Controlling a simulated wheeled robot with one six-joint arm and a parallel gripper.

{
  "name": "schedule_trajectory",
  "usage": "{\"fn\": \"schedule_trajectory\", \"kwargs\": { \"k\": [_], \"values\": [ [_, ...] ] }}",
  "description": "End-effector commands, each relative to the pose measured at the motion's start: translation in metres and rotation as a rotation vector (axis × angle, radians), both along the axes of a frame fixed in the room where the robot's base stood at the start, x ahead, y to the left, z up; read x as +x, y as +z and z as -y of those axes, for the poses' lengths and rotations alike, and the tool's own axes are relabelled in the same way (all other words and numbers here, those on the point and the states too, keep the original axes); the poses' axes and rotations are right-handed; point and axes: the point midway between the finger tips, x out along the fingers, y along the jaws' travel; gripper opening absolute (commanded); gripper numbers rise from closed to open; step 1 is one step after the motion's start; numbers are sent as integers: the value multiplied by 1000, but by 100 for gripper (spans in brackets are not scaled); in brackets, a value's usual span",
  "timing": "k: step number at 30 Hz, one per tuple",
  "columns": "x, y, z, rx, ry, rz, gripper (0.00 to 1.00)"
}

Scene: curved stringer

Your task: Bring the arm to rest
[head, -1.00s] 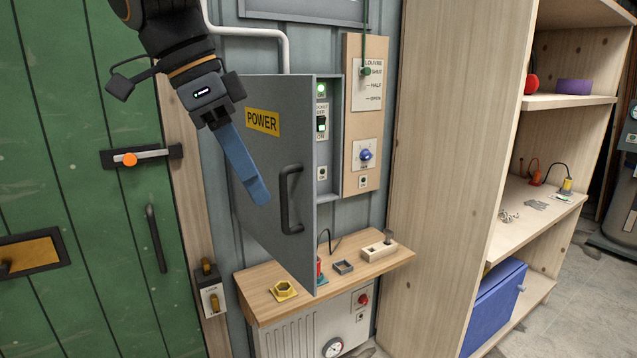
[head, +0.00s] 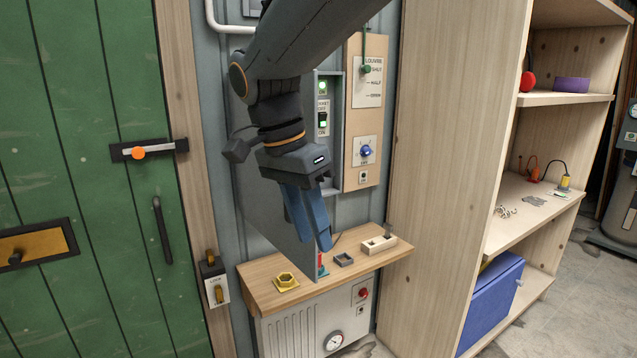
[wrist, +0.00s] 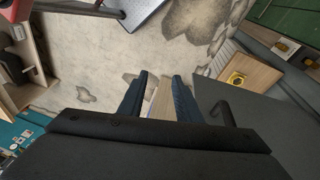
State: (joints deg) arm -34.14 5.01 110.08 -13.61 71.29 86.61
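My gripper (head: 313,240) hangs in front of the grey power cabinet door (head: 268,218), fingers pointing down. In the wrist view my gripper (wrist: 160,80) shows two blue fingers apart with a gap between them, open and holding nothing. The door stands swung open, and my arm hides most of its face, including its label and handle. The wrist view shows the grey door (wrist: 250,125) close beside the right finger, with its dark handle (wrist: 224,116). I cannot tell whether they touch.
A wooden ledge (head: 255,282) below holds a yellow hex nut piece (head: 287,281), a small dark frame (head: 344,259) and a pale block (head: 379,244). A tall wooden shelf (head: 430,180) stands at right, a green door (head: 90,200) at left. Floor (head: 560,290) shows at far right.

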Motion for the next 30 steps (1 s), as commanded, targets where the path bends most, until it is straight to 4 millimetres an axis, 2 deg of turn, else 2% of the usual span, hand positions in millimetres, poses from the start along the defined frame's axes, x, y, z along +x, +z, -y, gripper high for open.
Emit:
{"fn": "schedule_trajectory", "kwargs": {
  "k": [1,7,12,15,18,21,30],
  "values": [
    [2,-18,17,16,41,-23,31],
    [1,-94,84,109,306,-80,31],
    [-17,-151,139,166,526,-77,31],
    [-31,-178,167,179,638,-61,31],
    [-44,-197,187,178,727,-44,31],
    [-54,-209,200,170,787,-31,31],
    [-60,-215,206,161,833,-22,31]
  ]
}}
